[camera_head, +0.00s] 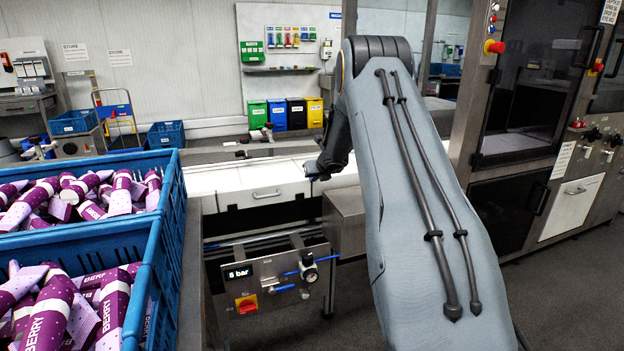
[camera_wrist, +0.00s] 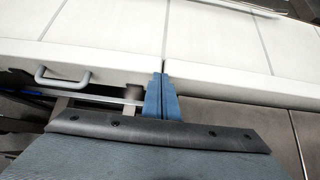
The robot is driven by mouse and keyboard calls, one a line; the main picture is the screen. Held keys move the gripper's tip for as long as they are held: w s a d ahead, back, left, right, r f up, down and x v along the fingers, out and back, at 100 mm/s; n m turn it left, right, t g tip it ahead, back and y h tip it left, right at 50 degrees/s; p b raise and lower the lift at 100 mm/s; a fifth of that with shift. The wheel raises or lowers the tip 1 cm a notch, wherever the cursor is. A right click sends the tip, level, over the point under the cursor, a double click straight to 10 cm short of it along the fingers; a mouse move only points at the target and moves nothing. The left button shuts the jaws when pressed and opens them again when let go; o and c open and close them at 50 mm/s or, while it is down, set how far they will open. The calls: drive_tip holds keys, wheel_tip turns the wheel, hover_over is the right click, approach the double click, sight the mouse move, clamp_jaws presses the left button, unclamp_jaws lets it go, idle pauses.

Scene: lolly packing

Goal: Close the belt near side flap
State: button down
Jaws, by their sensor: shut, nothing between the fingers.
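My gripper (camera_wrist: 161,80) is shut, its two blue fingers pressed together with nothing between them. In the wrist view the fingertips are at the near edge of the white belt section, by the seam between two white panels; I cannot tell if they touch. A white panel with a grey bar handle (camera_wrist: 62,78) lies left of the fingers. In the head view the gripper (camera_head: 312,171) is at the belt's near side, right of the white handled panel (camera_head: 240,192), which I take to be the near side flap. My arm hides the belt further right.
A steel control box (camera_head: 275,283) with a gauge and red knob stands below the belt. Blue crates (camera_head: 172,215) of purple-wrapped lollies are at left. A steel machine (camera_head: 520,150) stands at right. A dark steel surface (camera_wrist: 245,120) adjoins the belt right of the fingers.

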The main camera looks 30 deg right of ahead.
drive_tip(key=shift+r, duration=0.15)
wheel_tip(320, 180, up, 10)
drive_tip(key=s+f+p, duration=0.1)
drive_tip(key=s+p, duration=0.2)
drive_tip(key=p, duration=0.7)
drive_tip(key=s+a+r+m, duration=0.4)
drive_tip(key=a+m, duration=0.2)
drive_tip(key=m, duration=0.1)
drive_tip(key=s+a+m+g, duration=0.3)
drive_tip(key=s+a+m, duration=0.5)
drive_tip(key=s, duration=0.7)
drive_tip(key=s+a+f+m+g+y, duration=0.1)
drive_tip(key=s+a+m+g, duration=0.1)
drive_tip(key=s+a+m, duration=0.7)
drive_tip(key=s+a+m+g, duration=0.3)
drive_tip(key=s+a+m, duration=0.5)
drive_tip(key=s, duration=1.2)
drive_tip(key=shift+s+a+f+m+g+y+b, duration=0.3)
drive_tip(key=shift+a+m, duration=0.05)
drive_tip(key=shift+m, duration=0.85)
